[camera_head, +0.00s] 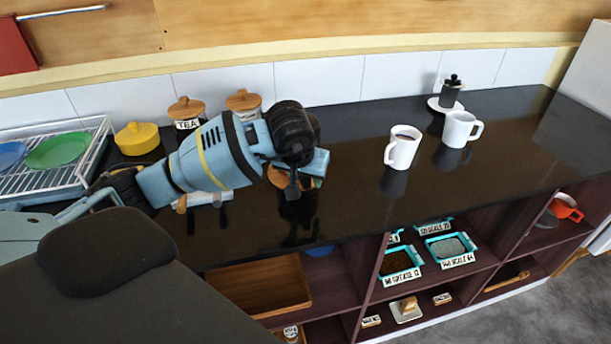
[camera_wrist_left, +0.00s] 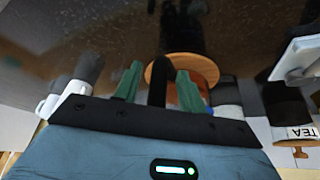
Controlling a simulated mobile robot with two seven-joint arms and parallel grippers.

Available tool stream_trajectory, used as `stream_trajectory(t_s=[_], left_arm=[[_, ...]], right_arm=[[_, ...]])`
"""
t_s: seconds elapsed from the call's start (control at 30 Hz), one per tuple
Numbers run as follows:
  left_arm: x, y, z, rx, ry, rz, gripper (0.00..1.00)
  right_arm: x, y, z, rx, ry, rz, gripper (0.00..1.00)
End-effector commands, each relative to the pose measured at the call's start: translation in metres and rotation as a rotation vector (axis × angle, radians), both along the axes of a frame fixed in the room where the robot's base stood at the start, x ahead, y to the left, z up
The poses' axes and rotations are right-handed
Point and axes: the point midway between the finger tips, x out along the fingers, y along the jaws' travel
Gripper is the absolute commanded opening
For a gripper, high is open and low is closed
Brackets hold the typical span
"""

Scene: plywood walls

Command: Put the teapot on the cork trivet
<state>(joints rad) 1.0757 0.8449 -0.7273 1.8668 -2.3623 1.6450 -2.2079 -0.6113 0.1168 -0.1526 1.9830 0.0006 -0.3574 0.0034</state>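A round wooden-brown disc that looks like the cork trivet (camera_wrist_left: 200,68) lies on the dark counter beyond the fingers in the wrist view; my left gripper (camera_head: 292,190) mostly covers it in the head view. My left gripper is low over the counter, its green fingers (camera_wrist_left: 158,90) apart. A dark upright bar shows between them; I cannot tell what it belongs to. A small dark lidded pot (camera_head: 451,88) stands on a white saucer at the back right. My right gripper is not in view.
Two white mugs (camera_head: 403,149) (camera_head: 460,130) stand on the counter to the right. A yellow lidded pot (camera_head: 137,138), a TEA jar (camera_head: 187,113) and a dish rack (camera_head: 90,165) are at left. Open shelves with teal bins (camera_head: 451,249) are below. The right counter end is clear.

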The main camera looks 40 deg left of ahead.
Motion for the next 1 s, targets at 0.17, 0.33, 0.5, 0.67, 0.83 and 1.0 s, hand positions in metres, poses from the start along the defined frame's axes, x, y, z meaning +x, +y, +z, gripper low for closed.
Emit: stream_trajectory(t_s=[0.17, 0.33, 0.5, 0.67, 0.83, 1.0], left_arm=[[0.000, 0.000, 0.000, 0.000, 0.001, 0.000, 0.40], [-0.001, -0.001, 0.008, 0.000, -0.002, 0.000, 0.40], [-0.011, -0.003, 0.032, 0.001, -0.006, -0.001, 0.40], [-0.025, -0.007, 0.062, 0.002, -0.006, -0.002, 0.40], [-0.038, -0.011, 0.089, 0.001, -0.004, -0.001, 0.40], [-0.045, -0.013, 0.106, 0.000, 0.000, 0.000, 0.40]], right_arm=[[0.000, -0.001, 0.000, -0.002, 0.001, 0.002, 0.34], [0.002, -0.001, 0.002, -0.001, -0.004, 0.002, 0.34], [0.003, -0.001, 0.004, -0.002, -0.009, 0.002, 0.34], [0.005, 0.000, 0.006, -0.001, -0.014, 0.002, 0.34], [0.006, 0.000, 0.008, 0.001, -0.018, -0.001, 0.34], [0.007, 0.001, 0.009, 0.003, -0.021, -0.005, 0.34]])
